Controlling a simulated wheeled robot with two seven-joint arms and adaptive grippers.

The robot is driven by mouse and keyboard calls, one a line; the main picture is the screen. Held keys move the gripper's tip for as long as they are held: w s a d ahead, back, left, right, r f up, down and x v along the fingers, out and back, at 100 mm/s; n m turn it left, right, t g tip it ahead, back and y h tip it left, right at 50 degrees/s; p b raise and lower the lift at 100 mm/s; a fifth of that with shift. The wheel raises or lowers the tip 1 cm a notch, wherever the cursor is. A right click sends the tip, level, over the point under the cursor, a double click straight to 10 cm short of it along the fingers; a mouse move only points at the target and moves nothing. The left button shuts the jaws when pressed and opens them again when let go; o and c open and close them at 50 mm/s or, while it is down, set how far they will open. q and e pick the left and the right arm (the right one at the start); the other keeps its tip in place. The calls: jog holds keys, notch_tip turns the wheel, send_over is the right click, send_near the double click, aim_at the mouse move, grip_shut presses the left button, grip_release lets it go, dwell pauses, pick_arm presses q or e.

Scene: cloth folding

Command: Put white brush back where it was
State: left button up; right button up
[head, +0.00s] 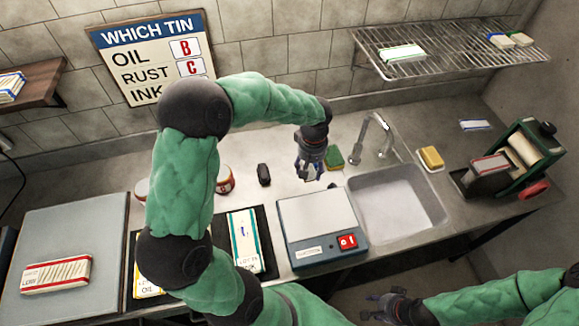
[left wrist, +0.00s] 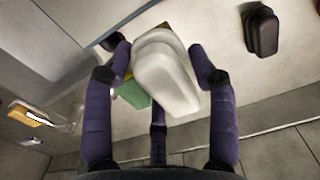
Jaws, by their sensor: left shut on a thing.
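My left gripper (head: 311,172) is over the counter, behind the grey box with the red switch. In the left wrist view its fingers (left wrist: 165,65) are shut on the white brush (left wrist: 168,80), one finger on each side of its white body. In the head view the brush is mostly hidden by the gripper. I cannot tell whether it touches the counter. My right gripper (head: 385,305) is low at the front, away from the counter items; its fingers are too small and dark to judge.
A black brush-like block (head: 263,174) stands left of my left gripper, also in the left wrist view (left wrist: 262,30). A green sponge (head: 334,157) is close on the right. The sink (head: 440,216), tap (head: 384,130) and grey box (head: 316,217) are nearby.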

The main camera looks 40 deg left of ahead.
pick_arm(q)
jog(key=a, duration=0.1)
jog(key=a+f, duration=0.1)
jog(key=a, duration=0.2)
jog(key=shift+w+f, duration=0.4)
jog(key=b, duration=0.1)
send_over(289, 173)
jog(key=f, duration=0.3)
jog(key=d+f, duration=0.1)
jog(key=f, duration=0.1)
jog(key=shift+f, duration=0.2)
jog(key=shift+a+f, duration=0.2)
jog(key=shift+a+f+b, duration=0.2)
jog(key=shift+f+b, duration=0.35)
jog(key=shift+f, duration=1.2)
jog(key=shift+f, duration=0.15)
jog(key=o, duration=1.1)
